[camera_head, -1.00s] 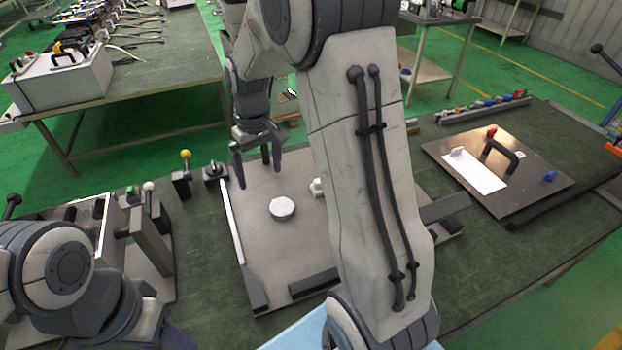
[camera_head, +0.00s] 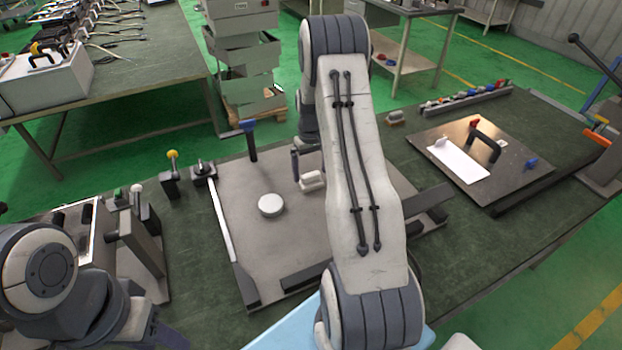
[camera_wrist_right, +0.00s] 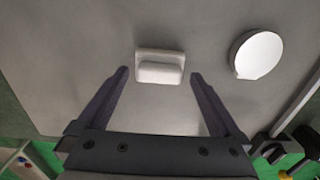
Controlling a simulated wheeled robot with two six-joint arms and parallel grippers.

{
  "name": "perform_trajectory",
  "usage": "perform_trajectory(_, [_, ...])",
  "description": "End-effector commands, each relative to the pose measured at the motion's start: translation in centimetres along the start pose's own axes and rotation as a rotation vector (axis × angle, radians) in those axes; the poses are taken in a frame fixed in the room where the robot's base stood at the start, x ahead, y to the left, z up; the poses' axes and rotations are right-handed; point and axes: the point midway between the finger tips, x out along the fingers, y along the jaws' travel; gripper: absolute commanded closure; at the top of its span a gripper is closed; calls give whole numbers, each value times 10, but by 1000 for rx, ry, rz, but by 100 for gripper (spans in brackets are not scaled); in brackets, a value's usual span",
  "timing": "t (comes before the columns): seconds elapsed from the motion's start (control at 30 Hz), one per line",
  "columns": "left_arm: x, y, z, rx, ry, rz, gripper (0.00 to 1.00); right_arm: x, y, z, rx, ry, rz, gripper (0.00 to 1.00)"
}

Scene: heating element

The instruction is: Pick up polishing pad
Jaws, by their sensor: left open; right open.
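A white block with a raised grip (camera_head: 312,180), which looks like the polishing pad, lies on the grey plate (camera_head: 240,235), partly beside my right arm. It also shows in the right wrist view (camera_wrist_right: 160,68). My right gripper (camera_wrist_right: 160,75) is open and empty, with one finger to each side of the block's near end and clear gaps. In the head view only one finger shows, left of the block; my arm hides the rest. A white round disc (camera_head: 271,205) lies to the block's left. My left gripper (camera_head: 165,335) shows only in part at the lower left.
A dark post with a blue top (camera_head: 249,140) stands at the plate's back edge. Dark bars (camera_head: 310,274) edge the plate's front. A yellow-knobbed switch (camera_head: 171,170) stands to the left. A panel with a black handle (camera_head: 482,146) lies to the right.

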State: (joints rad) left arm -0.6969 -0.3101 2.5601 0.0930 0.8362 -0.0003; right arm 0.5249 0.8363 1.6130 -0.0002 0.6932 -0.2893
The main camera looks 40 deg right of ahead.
Motion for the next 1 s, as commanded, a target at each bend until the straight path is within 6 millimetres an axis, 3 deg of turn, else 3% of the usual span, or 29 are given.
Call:
perform_trajectory(0.03, [-8,1,0,0,0,0,50,5,0,-1,0,-3,-1,0])
perform_trajectory(0.2, [-12,1,-1,-1,0,0,50,27,1,-1,0,-1,0,0])
perform_trajectory(0.47, [-12,1,-1,-1,0,0,50,31,1,-2,0,1,0,0])
perform_trajectory(0.5, [-12,1,-1,-1,0,0,50,31,1,-2,0,1,0,8])
perform_trajectory(0.7, [-12,1,-1,-1,0,0,50,31,1,-2,0,1,0,80])
perform_trajectory(1.0, [-10,1,-1,-1,0,0,50,27,1,-2,0,3,1,80])
